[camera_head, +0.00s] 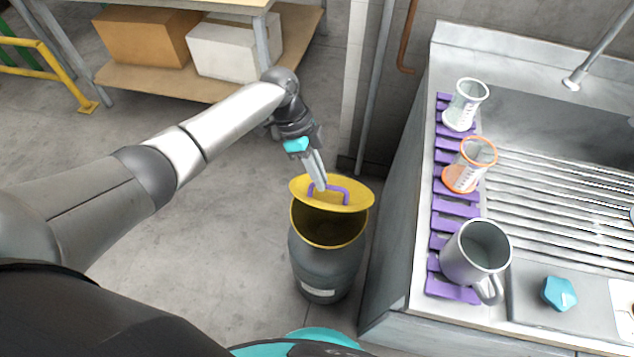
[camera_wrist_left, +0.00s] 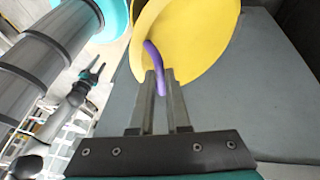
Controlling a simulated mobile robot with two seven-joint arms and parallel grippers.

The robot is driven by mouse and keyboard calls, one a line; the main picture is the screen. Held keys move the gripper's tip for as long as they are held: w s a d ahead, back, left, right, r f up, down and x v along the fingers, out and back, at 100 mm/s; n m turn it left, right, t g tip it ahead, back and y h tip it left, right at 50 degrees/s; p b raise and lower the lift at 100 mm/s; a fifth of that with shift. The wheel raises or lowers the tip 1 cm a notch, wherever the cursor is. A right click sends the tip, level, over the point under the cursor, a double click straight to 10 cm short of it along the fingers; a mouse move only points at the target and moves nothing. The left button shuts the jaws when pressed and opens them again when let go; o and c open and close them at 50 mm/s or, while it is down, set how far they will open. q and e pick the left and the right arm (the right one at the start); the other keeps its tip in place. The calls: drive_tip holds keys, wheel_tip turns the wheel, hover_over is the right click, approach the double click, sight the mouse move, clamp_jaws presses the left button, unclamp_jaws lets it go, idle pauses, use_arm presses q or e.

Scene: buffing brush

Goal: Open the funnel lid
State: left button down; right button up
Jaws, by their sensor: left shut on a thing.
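The funnel (camera_head: 325,264) is a grey, drum-like container with a yellow rim, standing on the floor beside the sink counter. Its yellow lid (camera_head: 355,196) is raised off the opening and tilted, so the dark inside shows below it. A purple handle (camera_head: 345,192) arches from the lid's top. My left gripper (camera_head: 320,186) comes down from above and is shut on the handle. In the left wrist view the purple handle (camera_wrist_left: 153,55) runs between the fingers, with the yellow lid (camera_wrist_left: 195,35) beyond.
The steel sink counter (camera_head: 400,290) stands right of the funnel. It carries a purple rack (camera_head: 453,208), a clear beaker (camera_head: 466,104), an orange-rimmed beaker (camera_head: 470,165) and a metal jug (camera_head: 477,252). A shelf (camera_head: 150,78) with boxes stands behind. Floor left of the funnel is clear.

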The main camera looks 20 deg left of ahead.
use_arm(q)
drive_tip(key=shift+w+a, duration=0.1)
drive_tip(key=shift+w, duration=0.25)
drive_tip(key=c, duration=1.1)
unclamp_jaws()
drive_tip(key=shift+w+f, duration=0.15)
drive_tip(key=shift+o, duration=1.1)
drive_tip(key=p+v, duration=0.2)
drive_tip(key=v, duration=1.3)
drive_tip(key=shift+r, duration=0.25)
